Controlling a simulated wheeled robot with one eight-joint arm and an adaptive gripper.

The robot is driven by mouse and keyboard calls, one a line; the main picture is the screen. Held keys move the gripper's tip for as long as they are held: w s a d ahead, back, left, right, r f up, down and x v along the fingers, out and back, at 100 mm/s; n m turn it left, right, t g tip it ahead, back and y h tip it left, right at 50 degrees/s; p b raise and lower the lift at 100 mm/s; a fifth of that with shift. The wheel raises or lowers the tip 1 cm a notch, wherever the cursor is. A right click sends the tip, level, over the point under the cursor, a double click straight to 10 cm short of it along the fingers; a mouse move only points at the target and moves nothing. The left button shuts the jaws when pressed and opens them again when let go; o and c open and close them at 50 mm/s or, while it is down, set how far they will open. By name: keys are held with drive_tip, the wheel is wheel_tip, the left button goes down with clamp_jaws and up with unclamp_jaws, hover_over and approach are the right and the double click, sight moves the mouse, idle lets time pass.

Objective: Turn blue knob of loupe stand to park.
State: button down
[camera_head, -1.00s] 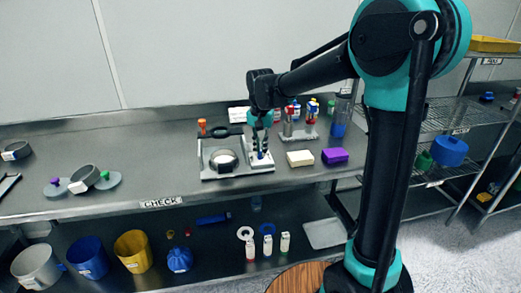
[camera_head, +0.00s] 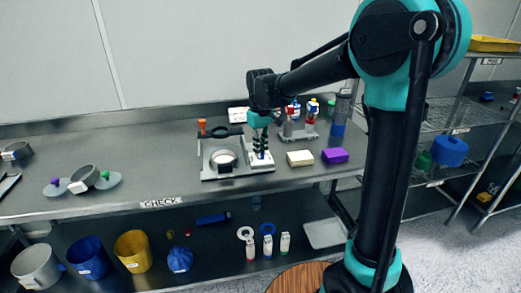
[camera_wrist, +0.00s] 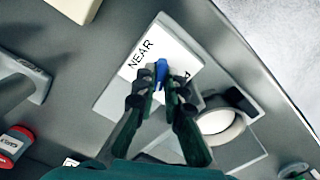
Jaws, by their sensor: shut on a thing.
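The loupe stand (camera_head: 237,174) is a grey frame with a round lens ring on the bench; its ring also shows in the wrist view (camera_wrist: 218,121). The blue knob (camera_wrist: 162,70) stands on the stand's white plate (camera_wrist: 171,46), which carries the word NEAR to the left of the knob. Another mark at the right of the knob is mostly hidden by a finger. My gripper (camera_wrist: 160,88) is shut on the blue knob, a dark finger at each side. In the head view my gripper (camera_head: 261,152) points down at the stand's right side and mostly covers the knob.
A cream block (camera_head: 300,158) and a purple block (camera_head: 335,155) lie right of the stand. A grey rack (camera_head: 297,134) with bottles stands behind them. An orange-topped item (camera_head: 202,127) stands at the back left. Bench between the stand and the left-hand dishes is clear.

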drive_tip(key=n, duration=0.6)
drive_tip(key=shift+n, duration=0.3)
drive_tip(key=n, duration=0.6)
idle(0.4)
drive_tip(key=c, duration=1.6)
unclamp_jaws()
wheel_tip(320, 180, up, 12)
